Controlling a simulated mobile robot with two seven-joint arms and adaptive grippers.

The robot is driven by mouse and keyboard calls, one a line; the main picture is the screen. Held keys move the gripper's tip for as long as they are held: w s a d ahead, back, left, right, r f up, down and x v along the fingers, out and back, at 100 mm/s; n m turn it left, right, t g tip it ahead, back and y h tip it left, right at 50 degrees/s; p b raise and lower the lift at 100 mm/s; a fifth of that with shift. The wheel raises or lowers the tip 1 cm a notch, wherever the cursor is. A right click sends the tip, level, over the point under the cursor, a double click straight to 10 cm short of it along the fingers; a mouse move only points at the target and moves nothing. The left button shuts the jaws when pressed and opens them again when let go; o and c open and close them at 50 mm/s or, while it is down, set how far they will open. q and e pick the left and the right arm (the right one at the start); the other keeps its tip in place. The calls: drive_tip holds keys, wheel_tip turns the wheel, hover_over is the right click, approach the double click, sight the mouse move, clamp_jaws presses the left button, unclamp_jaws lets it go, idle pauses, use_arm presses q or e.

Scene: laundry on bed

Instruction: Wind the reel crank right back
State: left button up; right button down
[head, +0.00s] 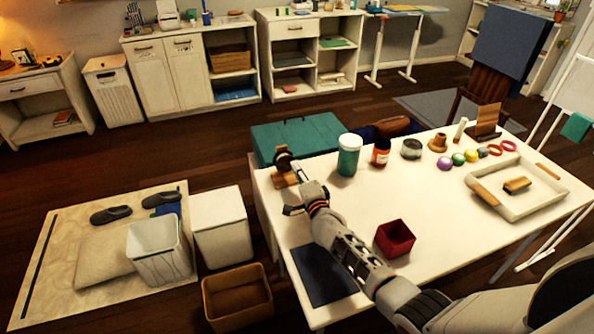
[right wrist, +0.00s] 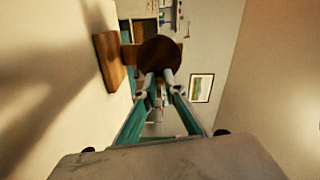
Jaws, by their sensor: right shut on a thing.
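The reel stands at the left back corner of the white table, with a dark round drum (head: 283,158) on a wooden base (head: 286,180). In the right wrist view its brown disc (right wrist: 160,54) is straight ahead, beyond the fingertips, and the wooden base (right wrist: 109,62) is to the left. My right gripper (head: 299,177) reaches the reel from the front. In the right wrist view my right gripper (right wrist: 158,82) has its fingertips close together at the disc's lower edge, shut on the crank, which the fingers mostly hide. My left gripper is not in view.
On the white table (head: 350,205), a teal-labelled jar (head: 349,155) and an orange bottle (head: 381,152) stand right of the reel. A red box (head: 395,238) sits right of my forearm, and a dark blue mat (head: 323,274) lies at the front left. A white tray (head: 510,212) is farther right.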

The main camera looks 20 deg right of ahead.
idle(0.3)
drive_tip(key=c, duration=2.1)
unclamp_jaws()
drive_tip(key=shift+s, duration=0.15)
drive_tip(key=s, duration=1.1)
drive_tip(key=shift+s+d, duration=0.2)
drive_tip(key=shift+s, duration=0.2)
drive_tip(key=shift+f, duration=0.1)
